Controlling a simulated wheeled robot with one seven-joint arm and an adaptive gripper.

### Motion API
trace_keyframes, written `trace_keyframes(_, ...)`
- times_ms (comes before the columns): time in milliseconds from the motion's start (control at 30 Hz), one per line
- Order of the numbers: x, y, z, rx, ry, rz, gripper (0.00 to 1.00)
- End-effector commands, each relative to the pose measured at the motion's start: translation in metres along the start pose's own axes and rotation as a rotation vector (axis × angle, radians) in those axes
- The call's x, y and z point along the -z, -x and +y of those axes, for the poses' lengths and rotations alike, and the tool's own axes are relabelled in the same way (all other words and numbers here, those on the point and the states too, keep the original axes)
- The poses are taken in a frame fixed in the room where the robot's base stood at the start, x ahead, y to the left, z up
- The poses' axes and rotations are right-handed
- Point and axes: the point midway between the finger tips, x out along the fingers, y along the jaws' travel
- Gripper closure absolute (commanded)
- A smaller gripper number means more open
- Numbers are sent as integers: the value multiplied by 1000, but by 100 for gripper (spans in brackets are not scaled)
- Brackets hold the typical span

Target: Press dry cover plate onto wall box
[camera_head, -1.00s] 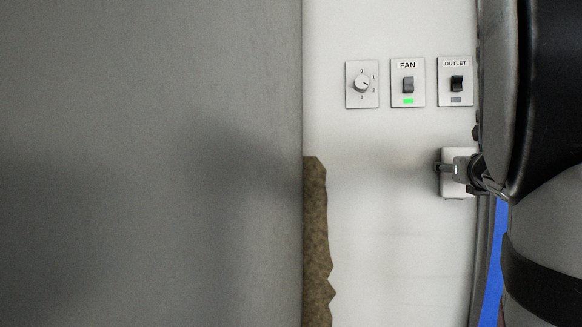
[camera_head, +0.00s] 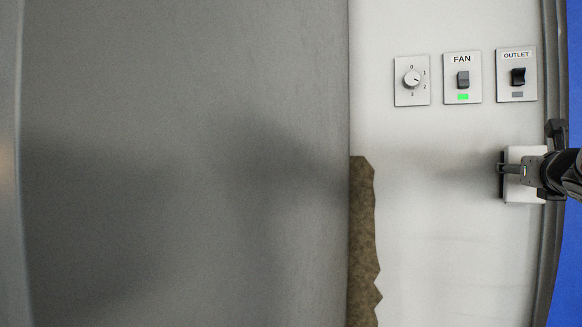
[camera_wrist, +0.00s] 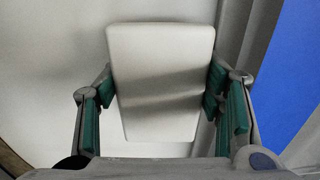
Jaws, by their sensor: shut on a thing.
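The white cover plate (camera_wrist: 160,60) is a rounded square that fills the middle of the wrist view. My gripper (camera_wrist: 161,88) has its green-padded fingers on the left and right edges of the plate, shut on it. In the head view the plate (camera_head: 524,191) is at the wall below the OUTLET panel, partly covered by my gripper (camera_head: 520,170). The wall box is not seen; the plate may hide it. I cannot tell whether the plate touches the wall or box. A shadow band crosses the plate's face.
A dial (camera_head: 412,80), a FAN switch (camera_head: 462,78) with a lit green light, and an OUTLET switch (camera_head: 516,75) with an unlit grey indicator sit above on the white wall. A brown ragged patch (camera_head: 362,240) runs down the wall's left. A large grey panel (camera_head: 190,160) fills the left.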

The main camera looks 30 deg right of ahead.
Motion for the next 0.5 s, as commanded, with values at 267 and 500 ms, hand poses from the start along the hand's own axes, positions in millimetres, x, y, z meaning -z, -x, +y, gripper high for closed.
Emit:
trace_keyframes(267,0,21,0,0,-1,-1,67)
trace_keyframes(500,0,38,0,0,-2,-1,67)
